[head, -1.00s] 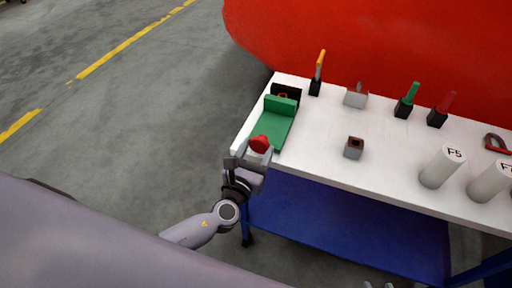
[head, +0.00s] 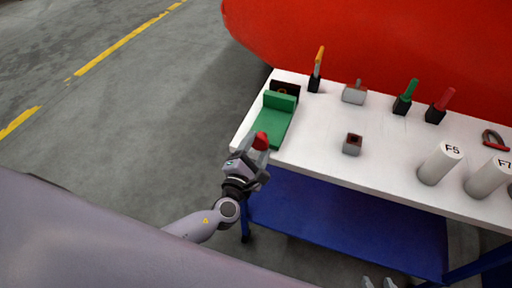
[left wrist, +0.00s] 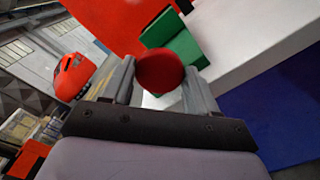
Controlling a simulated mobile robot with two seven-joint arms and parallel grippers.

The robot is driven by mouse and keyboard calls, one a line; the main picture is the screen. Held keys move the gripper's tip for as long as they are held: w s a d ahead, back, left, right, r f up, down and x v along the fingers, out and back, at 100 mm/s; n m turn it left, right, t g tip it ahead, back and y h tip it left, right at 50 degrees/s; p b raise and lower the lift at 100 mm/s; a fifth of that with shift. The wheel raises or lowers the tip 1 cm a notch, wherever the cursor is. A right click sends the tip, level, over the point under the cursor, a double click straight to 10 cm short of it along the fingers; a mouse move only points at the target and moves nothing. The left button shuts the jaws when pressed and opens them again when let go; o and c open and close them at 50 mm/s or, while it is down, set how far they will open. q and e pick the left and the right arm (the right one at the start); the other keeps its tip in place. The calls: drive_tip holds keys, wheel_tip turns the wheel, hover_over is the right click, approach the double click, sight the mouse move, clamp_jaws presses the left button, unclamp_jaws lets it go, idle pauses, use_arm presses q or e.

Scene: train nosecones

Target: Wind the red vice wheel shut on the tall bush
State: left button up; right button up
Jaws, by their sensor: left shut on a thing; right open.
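The green vice (head: 271,126) sits at the left end of the white table, and its block also shows in the left wrist view (left wrist: 186,46). Its red wheel (head: 261,141) is at the near end. My left gripper (head: 252,152) is shut on the wheel, which shows between the two fingers in the left wrist view (left wrist: 160,71). A dark block with a brown ring (head: 284,90) is at the vice's far end; I cannot tell whether this is the tall bush. My right gripper (head: 378,283) is open and empty at the bottom edge, only its fingertips showing.
The white table (head: 320,150) also holds a grey block with a brown opening (head: 352,144), several upright handled tools and white cylinders (head: 439,163). A blue lower shelf (head: 340,220) is underneath. A large red body (head: 380,40) stands behind. Open floor lies left.

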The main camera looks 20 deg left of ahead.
use_arm(q)
drive_tip(key=shift+f+m, duration=0.1)
drive_tip(key=shift+m, duration=0.5)
drive_tip(key=o, duration=1.1)
drive_tip(key=shift+c, duration=0.2)
drive_tip(key=shift+s, duration=0.15)
drive_tip(key=s, duration=0.7)
drive_tip(key=shift+a, duration=0.15)
